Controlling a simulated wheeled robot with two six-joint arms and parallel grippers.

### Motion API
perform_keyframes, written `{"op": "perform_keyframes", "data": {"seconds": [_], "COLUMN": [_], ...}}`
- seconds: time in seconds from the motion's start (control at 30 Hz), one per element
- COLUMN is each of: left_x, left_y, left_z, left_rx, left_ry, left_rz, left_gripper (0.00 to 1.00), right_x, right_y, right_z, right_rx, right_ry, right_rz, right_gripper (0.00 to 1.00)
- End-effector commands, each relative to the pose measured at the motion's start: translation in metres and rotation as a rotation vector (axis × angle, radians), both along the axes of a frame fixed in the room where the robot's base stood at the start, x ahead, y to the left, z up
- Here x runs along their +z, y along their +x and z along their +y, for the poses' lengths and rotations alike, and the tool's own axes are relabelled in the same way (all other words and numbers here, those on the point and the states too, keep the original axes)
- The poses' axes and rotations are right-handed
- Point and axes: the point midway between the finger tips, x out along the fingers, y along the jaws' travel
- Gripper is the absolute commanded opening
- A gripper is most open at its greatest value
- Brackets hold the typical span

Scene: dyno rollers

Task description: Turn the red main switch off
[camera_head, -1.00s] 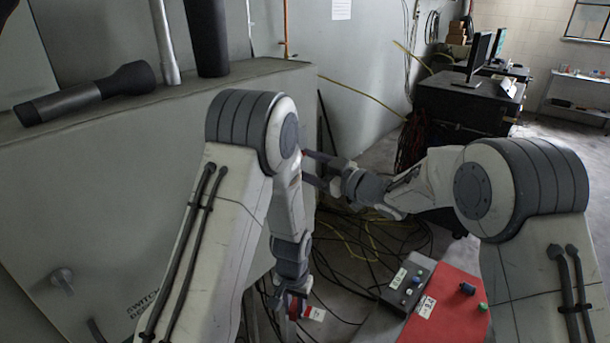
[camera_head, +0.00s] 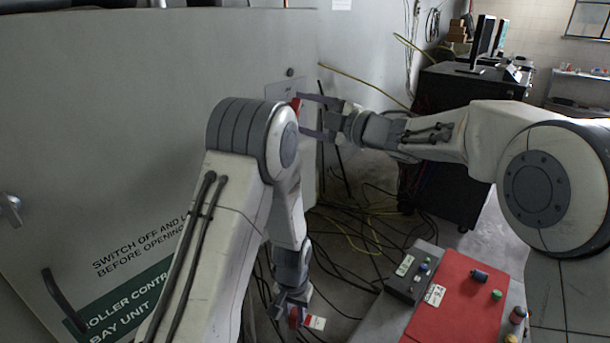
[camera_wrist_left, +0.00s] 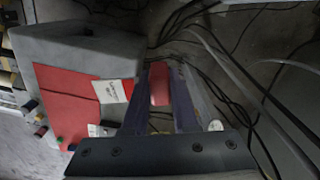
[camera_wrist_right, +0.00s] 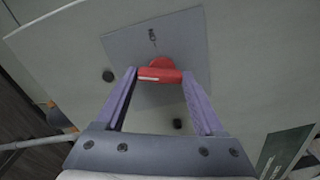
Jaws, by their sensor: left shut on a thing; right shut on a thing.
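The red main switch (camera_wrist_right: 160,75) sits on a grey plate on the cabinet front. In the right wrist view its bar lies crosswise between the fingers of my right gripper (camera_wrist_right: 159,82), which is shut on it. In the head view my right gripper (camera_head: 304,114) reaches the switch (camera_head: 296,103) from the right; my left arm partly hides the plate. My left gripper (camera_head: 294,316) hangs low beside the cabinet, shut on a small red object (camera_wrist_left: 159,84) with a white tag (camera_head: 315,322). What this red object is, I cannot tell.
The grey cabinet (camera_head: 120,110) fills the left, with printed warnings and handles. A grey console with a red panel (camera_head: 458,300) and buttons stands at lower right. Loose cables (camera_head: 365,225) cover the floor between. A black cabinet (camera_head: 455,110) with monitors stands behind.

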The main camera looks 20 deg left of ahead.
Motion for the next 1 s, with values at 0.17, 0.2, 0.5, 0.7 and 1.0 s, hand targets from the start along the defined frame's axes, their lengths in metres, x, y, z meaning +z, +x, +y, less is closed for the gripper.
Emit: {"op": "perform_keyframes", "data": {"seconds": [0.17, 0.2, 0.5, 0.7, 1.0], "left_x": [-0.022, -0.025, -0.039, -0.042, -0.043], "left_y": [0.000, 0.000, 0.000, 0.000, 0.000], "left_z": [0.000, 0.000, 0.000, 0.000, 0.000], "left_rx": [0.000, 0.000, 0.000, 0.000, 0.000], "left_ry": [0.000, 0.000, 0.000, 0.000, 0.000], "left_rz": [0.000, 0.000, 0.000, 0.000, 0.000], "left_gripper": [0.00, 0.00, 0.00, 0.00, 0.00], "right_x": [-0.004, -0.004, -0.003, -0.002, -0.002], "right_y": [-0.002, -0.002, -0.002, -0.002, -0.003], "right_z": [0.001, 0.001, 0.001, 0.001, 0.002], "right_rx": [0.003, 0.004, 0.004, 0.005, 0.006], "right_ry": [-0.050, -0.059, -0.113, -0.128, -0.133], "right_rz": [-0.137, -0.165, -0.305, -0.345, -0.356], "right_gripper": [0.15, 0.15, 0.15, 0.15, 0.15]}}
